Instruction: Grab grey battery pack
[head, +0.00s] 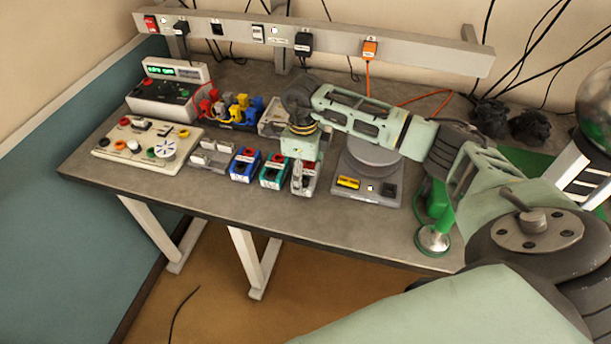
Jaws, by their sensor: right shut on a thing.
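The grey battery pack (305,182) stands at the right end of a row of packs near the front edge of the workbench. It has a red part on top, and its upper part is partly covered by my right gripper (303,160). My right arm reaches in from the right, and the gripper points down, shut on the grey pack. The pack still appears to be at table level; I cannot tell whether it is lifted. My left gripper is not in view.
A teal pack (274,172) and a blue pack (245,165) stand close to the left of the grey one. A scale (367,190) is at the right. A control panel (147,146) and a bin of coloured connectors (235,112) are further left. The front strip of the workbench (230,199) is clear.

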